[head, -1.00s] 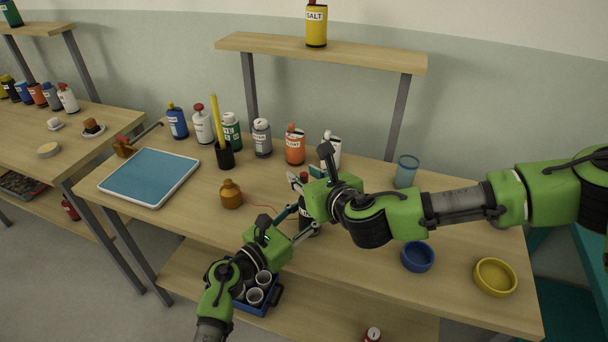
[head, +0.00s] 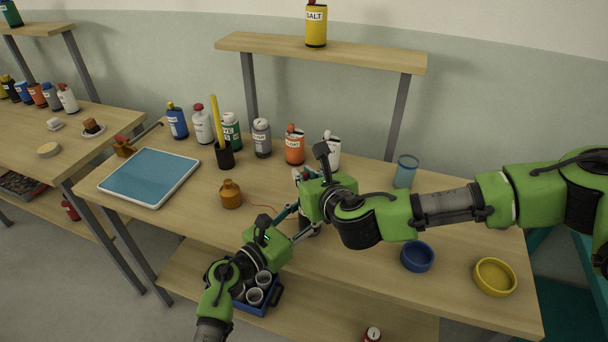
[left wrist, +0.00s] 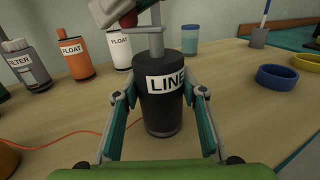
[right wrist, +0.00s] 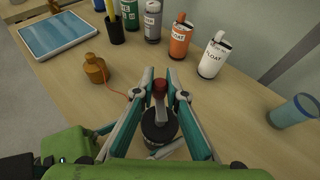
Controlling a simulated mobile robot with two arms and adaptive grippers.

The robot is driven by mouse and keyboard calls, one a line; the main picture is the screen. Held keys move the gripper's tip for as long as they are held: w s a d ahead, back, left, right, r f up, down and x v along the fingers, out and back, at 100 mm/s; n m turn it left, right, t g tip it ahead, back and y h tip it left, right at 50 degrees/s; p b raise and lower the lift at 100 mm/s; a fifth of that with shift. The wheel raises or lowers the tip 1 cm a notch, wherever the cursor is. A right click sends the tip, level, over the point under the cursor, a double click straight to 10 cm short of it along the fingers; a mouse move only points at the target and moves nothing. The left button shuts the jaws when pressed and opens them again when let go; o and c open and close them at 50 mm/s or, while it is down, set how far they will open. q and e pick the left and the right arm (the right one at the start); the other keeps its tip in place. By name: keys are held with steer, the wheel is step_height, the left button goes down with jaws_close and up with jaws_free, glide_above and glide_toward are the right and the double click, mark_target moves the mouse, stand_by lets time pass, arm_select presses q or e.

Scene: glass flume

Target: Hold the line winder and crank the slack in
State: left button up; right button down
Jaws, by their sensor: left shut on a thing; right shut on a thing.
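The line winder (left wrist: 160,108) is a black upright can labelled LINE, with a grey shaft and crank on top. It stands on the bench, mostly hidden behind my grippers in the head view. My left gripper (left wrist: 160,94) is shut around its body, one finger on each side. The crank's red knob (right wrist: 160,87) is between the fingertips of my right gripper (right wrist: 160,78), which is shut on it above the can. A thin orange-red line (right wrist: 116,92) runs from the winder area to the amber bottle (head: 231,194).
A black pen cup (head: 225,157), float bottles (head: 294,146) and other bottles stand behind. A blue tumbler (head: 405,172), a blue bowl (head: 417,257) and a yellow bowl (head: 495,277) are at right. A blue tray (head: 150,176) lies left. The front bench edge is near my left arm.

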steer(key=shift+w+d+m+h, duration=0.1)
steer(key=shift+d+m+h, duration=0.25)
steer(key=shift+m+h, duration=1.2)
steer(key=shift+w+d+m+h, duration=0.1)
steer(key=shift+d+m+h, duration=0.25)
steer(key=shift+m+h, duration=1.15)
steer(key=shift+d+m+h, duration=0.35)
steer(key=shift+m+h, duration=0.9)
steer(key=shift+h, duration=0.6)
steer(key=c, duration=2)
jaws_free()
steer(key=shift+s, duration=0.15)
